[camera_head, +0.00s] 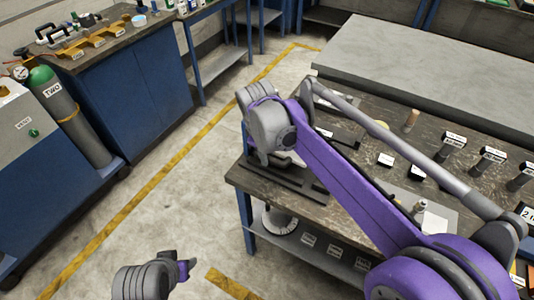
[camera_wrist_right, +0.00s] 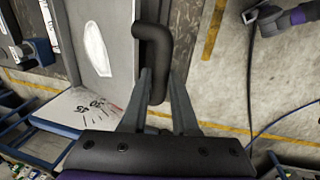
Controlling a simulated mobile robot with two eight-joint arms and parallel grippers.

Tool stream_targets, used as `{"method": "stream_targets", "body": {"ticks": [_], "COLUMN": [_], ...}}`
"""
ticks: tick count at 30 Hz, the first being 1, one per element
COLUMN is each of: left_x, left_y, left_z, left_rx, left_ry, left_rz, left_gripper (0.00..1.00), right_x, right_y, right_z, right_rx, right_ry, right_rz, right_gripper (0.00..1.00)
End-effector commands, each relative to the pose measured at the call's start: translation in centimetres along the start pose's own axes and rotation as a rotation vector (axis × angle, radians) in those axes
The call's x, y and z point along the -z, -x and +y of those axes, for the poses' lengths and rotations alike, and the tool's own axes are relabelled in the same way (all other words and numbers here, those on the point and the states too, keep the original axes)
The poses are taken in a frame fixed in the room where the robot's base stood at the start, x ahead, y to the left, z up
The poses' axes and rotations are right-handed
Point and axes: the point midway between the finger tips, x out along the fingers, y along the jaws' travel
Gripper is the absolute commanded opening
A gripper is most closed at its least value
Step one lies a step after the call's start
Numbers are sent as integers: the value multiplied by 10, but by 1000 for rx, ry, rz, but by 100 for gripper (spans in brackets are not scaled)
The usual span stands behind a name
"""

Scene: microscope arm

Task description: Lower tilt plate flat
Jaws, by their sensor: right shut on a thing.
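In the right wrist view, the tilt plate (camera_wrist_right: 118,25) is a light grey panel with a white oval on its face. It stands raised at a steep angle, though its exact tilt is hard to judge. A black bent handle (camera_wrist_right: 157,36) is at its right edge. My right gripper (camera_wrist_right: 160,80) is shut on this handle, with one finger on each side of its lower end. In the head view my right arm covers the gripper and most of the fixture.
A dark worktable (camera_head: 240,178) carries several small labelled blocks and a wooden peg (camera_head: 411,120). A grey slab (camera_head: 430,75) lies behind. A blue cabinet (camera_head: 130,95) and a green-topped cylinder (camera_head: 75,120) stand at left. Open floor lies between.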

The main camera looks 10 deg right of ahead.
Motion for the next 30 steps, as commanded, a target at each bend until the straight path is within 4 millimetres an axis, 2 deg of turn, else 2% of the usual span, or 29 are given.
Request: {"method": "stream_targets", "body": {"ticks": [10,13,18,21,24,30], "left_x": [-1,-7,-21,-25,-27,-27], "left_y": [-2,-11,-32,-41,-44,-44], "left_z": [0,0,0,0,0,0], "left_rx": [0,0,0,0,0,0], "left_ry": [0,0,0,0,0,0], "left_rz": [-1,-4,-12,-15,-17,-16], "left_gripper": [50,50,50,50,50,50], "right_x": [0,0,0,0,0,0], "right_y": [-3,-18,-56,-74,-83,-85], "right_z": [-2,-12,-31,-37,-40,-42], "right_rx": [-11,-64,-216,-250,-249,-247], "right_ry": [2,5,6,2,0,0], "right_rz": [-1,-3,-4,-3,-4,-3], "right_gripper": [0,0,0,0,0,0]}}
